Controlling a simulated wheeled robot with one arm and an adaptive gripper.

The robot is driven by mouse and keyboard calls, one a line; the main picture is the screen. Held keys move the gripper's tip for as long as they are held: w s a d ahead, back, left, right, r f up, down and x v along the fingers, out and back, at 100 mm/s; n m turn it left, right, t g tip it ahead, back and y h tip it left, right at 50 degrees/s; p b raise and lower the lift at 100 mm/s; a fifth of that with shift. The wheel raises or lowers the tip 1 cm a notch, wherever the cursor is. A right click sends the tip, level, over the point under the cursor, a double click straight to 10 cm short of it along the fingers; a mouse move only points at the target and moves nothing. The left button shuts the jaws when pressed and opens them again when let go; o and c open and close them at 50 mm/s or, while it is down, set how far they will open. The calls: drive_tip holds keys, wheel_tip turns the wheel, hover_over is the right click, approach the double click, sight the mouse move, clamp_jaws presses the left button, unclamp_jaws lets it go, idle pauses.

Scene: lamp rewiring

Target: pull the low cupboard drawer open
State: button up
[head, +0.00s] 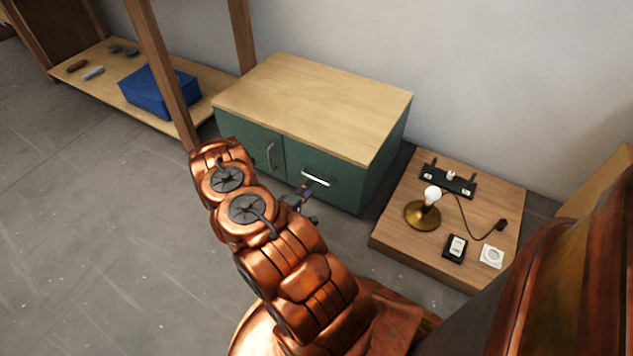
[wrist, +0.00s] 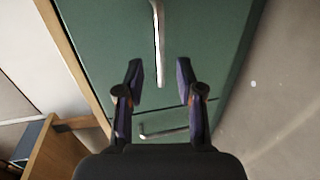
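The low cupboard (head: 310,100) is green with a pale wood top. Its right front is the drawer (head: 330,187), which looks closed, with a light metal bar handle (head: 316,178). The handle also shows in the wrist view (wrist: 158,40), its lower end seen between the fingertips. My gripper (head: 303,197) is just in front of the drawer, close to the handle; it is partly hidden by my arm. In the wrist view my gripper (wrist: 159,74) is open, with nothing held. I cannot tell how far the fingertips are from the handle.
Left of the drawer is a cupboard door with its own handle (head: 269,155). A wooden shelf unit with a blue box (head: 160,92) stands at left. A low wooden platform (head: 400,245) with a lamp (head: 424,210) stands close on the right. The grey floor at left is clear.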

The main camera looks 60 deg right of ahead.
sight(316, 179)
drive_tip(key=shift+b+x, duration=0.8)
drive_tip(key=shift+x, duration=2.6)
clamp_jaws()
